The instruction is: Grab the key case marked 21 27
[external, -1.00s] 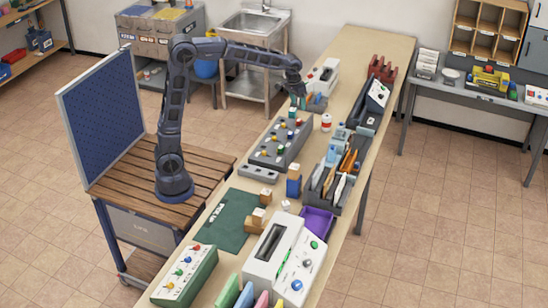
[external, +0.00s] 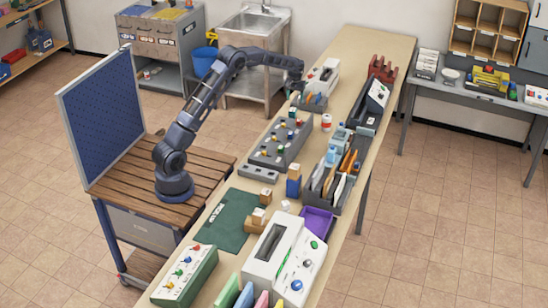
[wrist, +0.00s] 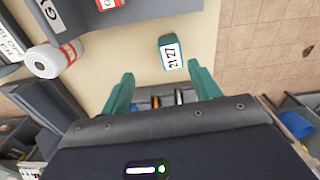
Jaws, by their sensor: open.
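The key case (wrist: 172,55) is a small teal block with a white label reading 21 27. In the wrist view it lies on the pale tabletop, just beyond the fingertips and slightly right of the middle between them. My gripper (wrist: 160,70) is open, with its two teal fingers apart and nothing held between them. In the external view my gripper (external: 294,91) is at the far part of the long table, beside a small grey tray (external: 314,108).
In the wrist view a white roll (wrist: 48,60) and a grey labelled box (wrist: 62,14) stand at upper left. Dividers of a tray show between the fingers. The tabletop around the key case is bare. A grey knob panel (external: 281,143) is nearer on the table.

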